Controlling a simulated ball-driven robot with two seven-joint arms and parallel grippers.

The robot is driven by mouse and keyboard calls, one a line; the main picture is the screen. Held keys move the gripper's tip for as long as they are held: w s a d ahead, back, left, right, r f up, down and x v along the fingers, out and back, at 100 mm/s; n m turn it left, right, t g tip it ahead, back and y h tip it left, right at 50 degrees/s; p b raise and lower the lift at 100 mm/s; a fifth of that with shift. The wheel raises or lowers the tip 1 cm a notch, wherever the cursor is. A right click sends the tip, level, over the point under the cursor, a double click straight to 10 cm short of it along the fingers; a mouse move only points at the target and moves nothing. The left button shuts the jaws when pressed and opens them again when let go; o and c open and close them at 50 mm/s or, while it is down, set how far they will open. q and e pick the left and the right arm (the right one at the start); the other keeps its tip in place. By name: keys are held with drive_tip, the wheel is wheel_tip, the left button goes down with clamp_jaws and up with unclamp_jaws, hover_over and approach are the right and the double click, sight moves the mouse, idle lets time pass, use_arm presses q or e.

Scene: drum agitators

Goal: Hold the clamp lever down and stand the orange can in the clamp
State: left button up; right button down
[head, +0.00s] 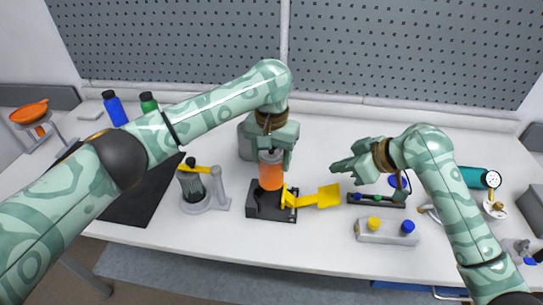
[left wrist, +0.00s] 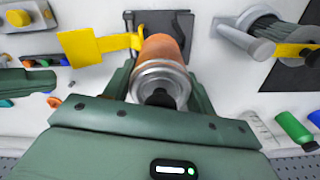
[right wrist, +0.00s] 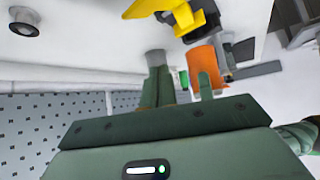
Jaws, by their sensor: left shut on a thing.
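The orange can (head: 271,178) is upright in my left gripper (head: 272,152), directly over the dark clamp base (head: 262,212). It also shows between the fingers in the left wrist view (left wrist: 165,52), its grey top toward the camera. Whether its bottom touches the clamp is hidden. The yellow clamp lever (head: 327,196) sticks out to the right of the base, its broad plate tilted up. My right gripper (head: 338,167) is above and behind the lever plate, apart from it. Its fingers (right wrist: 158,82) look closed together and empty in the right wrist view.
A grey holder with a yellow-topped part (head: 203,190) stands left of the clamp. A grey block with yellow and blue knobs (head: 387,232) and a dark rack (head: 376,199) are at right. Blue (head: 115,108) and green bottles (head: 148,103) stand back left.

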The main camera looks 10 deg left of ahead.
sight(332, 197)
drive_tip(key=shift+s+a+f, duration=0.15)
drive_tip(key=shift+a, duration=0.1)
drive_tip(key=shift+f, duration=3.1)
drive_tip(key=shift+f, duration=2.75)
use_arm(q)
drive_tip(key=shift+f, duration=0.95)
drive_tip(key=shift+f, duration=0.1)
drive_tip(key=shift+f, duration=1.9)
